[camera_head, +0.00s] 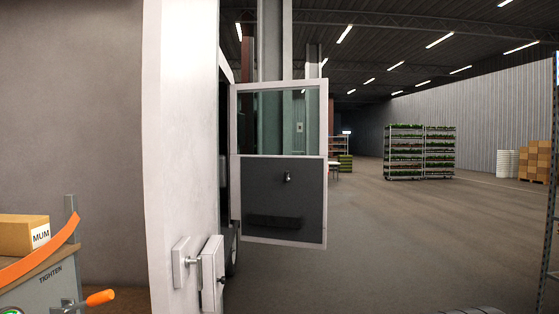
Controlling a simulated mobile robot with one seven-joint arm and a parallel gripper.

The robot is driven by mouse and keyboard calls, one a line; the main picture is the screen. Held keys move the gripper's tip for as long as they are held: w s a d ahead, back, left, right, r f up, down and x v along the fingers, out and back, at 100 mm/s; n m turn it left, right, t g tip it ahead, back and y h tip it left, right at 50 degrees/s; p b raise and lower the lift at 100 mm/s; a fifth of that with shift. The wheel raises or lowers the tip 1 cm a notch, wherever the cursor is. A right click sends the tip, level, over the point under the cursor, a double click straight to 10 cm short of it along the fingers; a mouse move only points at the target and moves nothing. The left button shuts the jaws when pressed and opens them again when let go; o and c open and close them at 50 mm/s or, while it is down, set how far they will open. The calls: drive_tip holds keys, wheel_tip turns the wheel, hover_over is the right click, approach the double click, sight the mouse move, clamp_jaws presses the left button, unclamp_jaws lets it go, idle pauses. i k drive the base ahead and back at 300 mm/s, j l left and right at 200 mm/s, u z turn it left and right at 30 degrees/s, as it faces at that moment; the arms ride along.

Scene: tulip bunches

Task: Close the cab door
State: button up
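The cab door (281,200) stands open in the head view, right of a white vehicle body (182,130). It has a pale frame, a window in its upper half and a dark grey lower panel. A small metal handle (288,177) sits on that panel, with a dark pocket-like shape below it. The door's left edge meets the vehicle near the dark doorway, and its right edge hangs free. Most of the cab interior is hidden behind the white body. My gripper is not in view.
A grey cart (45,287) with a cardboard box (24,235) and an orange handle stands at lower left. A small white box-like fitting (211,272) juts from the vehicle body. Floor right of the door is clear up to plant racks (404,152). A dark object (474,311) shows at the bottom edge.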

sight(270, 208)
drive_tip(key=i+l+z, duration=0.25)
drive_tip(key=i, duration=0.2)
drive_tip(key=i+z, duration=0.2)
drive_tip(key=i, duration=0.2)
drive_tip(key=i+z, duration=0.15)
drive_tip(key=i, duration=3.4)
drive_tip(key=i+u, duration=0.15)
drive_tip(key=i, duration=1)
drive_tip(key=i+l+u, duration=0.15)
drive_tip(key=i+u, duration=0.2)
drive_tip(key=i+l+u, duration=0.35)
drive_tip(key=i, duration=0.15)
